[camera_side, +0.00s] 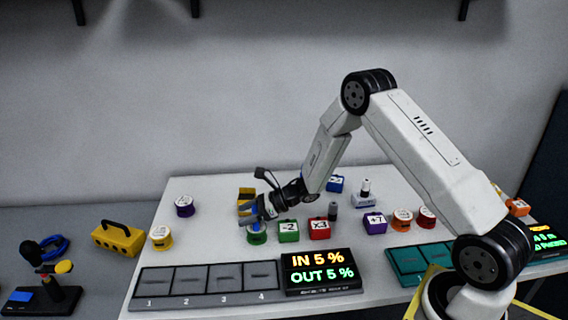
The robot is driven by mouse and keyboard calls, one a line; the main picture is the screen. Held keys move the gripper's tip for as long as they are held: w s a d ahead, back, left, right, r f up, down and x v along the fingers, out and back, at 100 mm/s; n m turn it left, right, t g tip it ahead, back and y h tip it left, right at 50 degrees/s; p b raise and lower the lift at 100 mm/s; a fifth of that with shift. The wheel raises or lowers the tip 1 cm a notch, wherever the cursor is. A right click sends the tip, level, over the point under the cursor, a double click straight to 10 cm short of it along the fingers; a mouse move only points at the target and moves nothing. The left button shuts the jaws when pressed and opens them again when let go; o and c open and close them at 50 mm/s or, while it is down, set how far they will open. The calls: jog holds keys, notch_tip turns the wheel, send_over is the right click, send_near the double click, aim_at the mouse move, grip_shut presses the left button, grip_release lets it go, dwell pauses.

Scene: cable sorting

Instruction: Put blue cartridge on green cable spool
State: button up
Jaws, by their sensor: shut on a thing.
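I cannot tell whether the held thing touches the spool. Another blue cartridge (335,184) with a white label stands farther back, behind my arm.
A green block (288,231) and a red block (319,229) stand close right of the spool. A yellow-black block (246,194) is just behind the gripper. Yellow (161,238) and purple (184,206) spools stand left. A grey slot tray (207,284) and a display (320,270) lie in front.

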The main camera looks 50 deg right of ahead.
jog(key=shift+f, duration=0.1)
jog(key=o, duration=1.1)
jog(key=shift+s+d+r, duration=0.35)
jog(key=shift+d, duration=0.05)
jog(key=v, duration=1.1)
jog(key=shift+f, duration=0.15)
jog(key=shift+w, duration=0.1)
